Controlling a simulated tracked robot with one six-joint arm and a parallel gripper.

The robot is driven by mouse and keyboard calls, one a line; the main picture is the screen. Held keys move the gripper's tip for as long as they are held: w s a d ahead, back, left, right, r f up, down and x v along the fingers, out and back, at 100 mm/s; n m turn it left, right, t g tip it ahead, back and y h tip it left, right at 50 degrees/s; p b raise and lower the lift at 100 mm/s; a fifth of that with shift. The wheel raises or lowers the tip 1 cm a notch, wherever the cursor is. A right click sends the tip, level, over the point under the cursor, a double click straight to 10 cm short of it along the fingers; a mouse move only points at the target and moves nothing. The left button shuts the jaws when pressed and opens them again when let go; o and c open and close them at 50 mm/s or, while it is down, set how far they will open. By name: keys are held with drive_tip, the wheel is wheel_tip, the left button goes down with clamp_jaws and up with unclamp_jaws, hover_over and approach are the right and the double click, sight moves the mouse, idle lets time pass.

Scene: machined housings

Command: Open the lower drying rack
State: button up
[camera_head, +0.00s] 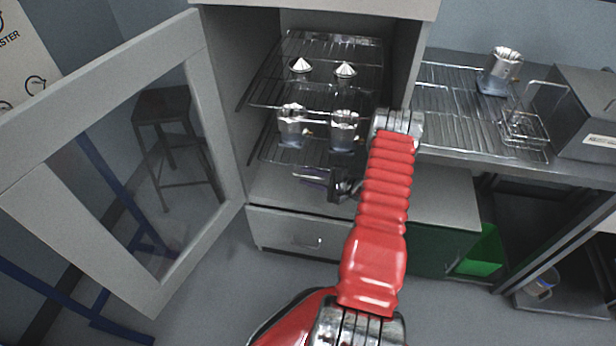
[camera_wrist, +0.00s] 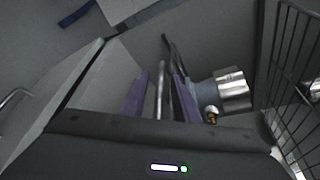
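The lower drying rack (camera_head: 273,152) is a wire shelf inside the open cabinet, and two metal moka pot bodies (camera_head: 292,128) (camera_head: 343,132) stand on it. My gripper (camera_head: 312,178) is just in front of and below its front edge. My arm hides the rack's right front part.
The upper rack (camera_head: 290,47) holds two cone-shaped metal parts (camera_head: 300,66). The cabinet's glass door (camera_head: 100,88) stands open at the left. A closed drawer (camera_head: 290,232) lies below. A counter at the right holds a wire rack (camera_head: 450,105), a metal pot (camera_head: 503,66) and a grey box (camera_head: 590,120).

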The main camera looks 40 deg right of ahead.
drive_tip(key=shift+w, duration=0.1)
drive_tip(key=shift+c, duration=0.5)
clamp_jaws()
drive_tip(key=shift+f, duration=0.1)
